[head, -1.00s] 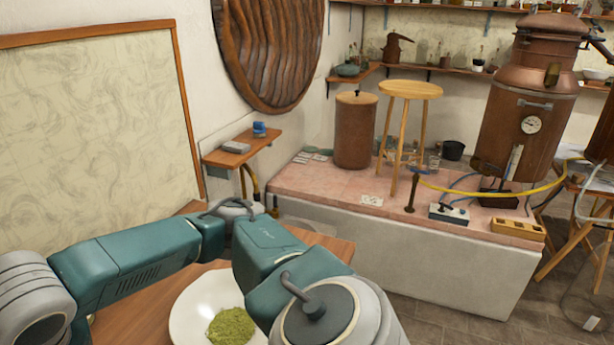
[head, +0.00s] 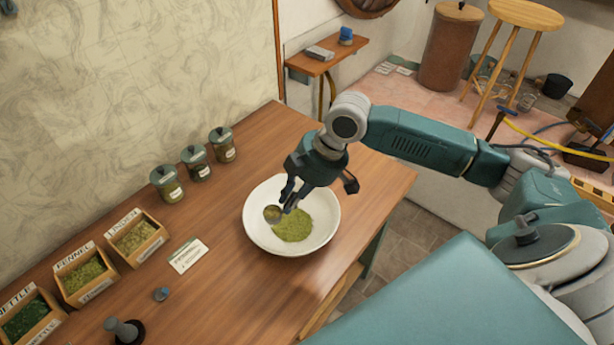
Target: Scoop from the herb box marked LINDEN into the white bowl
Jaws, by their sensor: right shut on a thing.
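The herb box marked LINDEN (head: 152,249) stands on the wooden table at the left, holding pale green herb. The white bowl (head: 256,232) stands on the table in the middle, with a heap of green herb (head: 293,226) in it. My right gripper (head: 291,197) is over the bowl, shut on a small scoop (head: 273,214). The scoop's round head is over the left part of the bowl, with something brownish green showing in it. Whether it touches the bowl I cannot tell. The gripper's fingers partly hide the scoop's handle. My left gripper is not in view.
Boxes marked FENNEL (head: 102,288) and NETTLE (head: 47,327) stand beside the LINDEN box. Several lidded jars (head: 168,184) stand behind. Table room right of the bowl is clear.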

